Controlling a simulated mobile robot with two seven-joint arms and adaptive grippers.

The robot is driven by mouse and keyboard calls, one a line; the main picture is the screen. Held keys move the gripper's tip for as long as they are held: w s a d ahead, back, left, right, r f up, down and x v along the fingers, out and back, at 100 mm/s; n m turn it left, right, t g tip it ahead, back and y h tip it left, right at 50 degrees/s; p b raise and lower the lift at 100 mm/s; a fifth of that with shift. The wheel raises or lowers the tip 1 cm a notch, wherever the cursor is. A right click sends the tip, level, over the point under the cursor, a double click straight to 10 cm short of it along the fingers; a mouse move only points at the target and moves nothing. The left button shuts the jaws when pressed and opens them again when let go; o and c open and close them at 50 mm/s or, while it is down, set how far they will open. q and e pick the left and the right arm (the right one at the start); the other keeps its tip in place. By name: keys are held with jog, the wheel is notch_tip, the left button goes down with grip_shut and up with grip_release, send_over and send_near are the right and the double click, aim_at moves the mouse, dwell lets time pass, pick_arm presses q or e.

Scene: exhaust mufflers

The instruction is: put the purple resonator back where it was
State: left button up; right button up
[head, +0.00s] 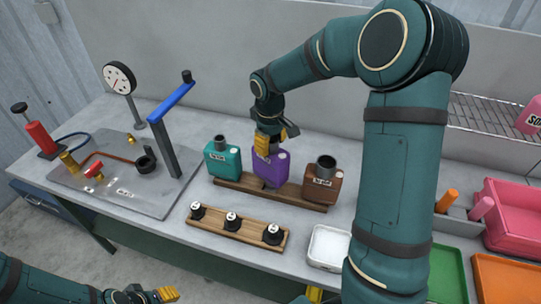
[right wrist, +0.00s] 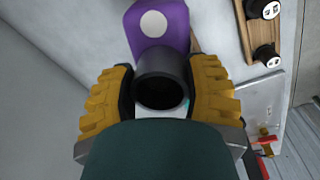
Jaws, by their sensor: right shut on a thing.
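The purple resonator (head: 270,168) is at the middle of a long wooden rack (head: 315,204), between a teal resonator (head: 222,160) and a brown one (head: 321,187). It looks upright; I cannot tell whether its base rests on the rack. My right gripper (head: 270,142) is above it, shut on its dark neck. In the right wrist view my yellow fingers (right wrist: 160,95) flank the neck, and the purple body (right wrist: 158,28) shows beyond it. My left gripper (head: 152,296) is at the bottom left, away from the bench; its jaw opening is unclear.
A small wooden rack (head: 238,228) with three black-and-white pieces lies in front. A metal plate fixture (head: 120,180) with a blue-handled post and gauge stands left. A white tray (head: 328,246), green tray (head: 447,274) and pink bin (head: 515,215) are right.

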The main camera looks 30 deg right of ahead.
jog(key=shift+f, duration=1.9)
jog(key=shift+f+b, duration=0.1)
jog(key=shift+b, duration=0.2)
jog(key=o, duration=1.3)
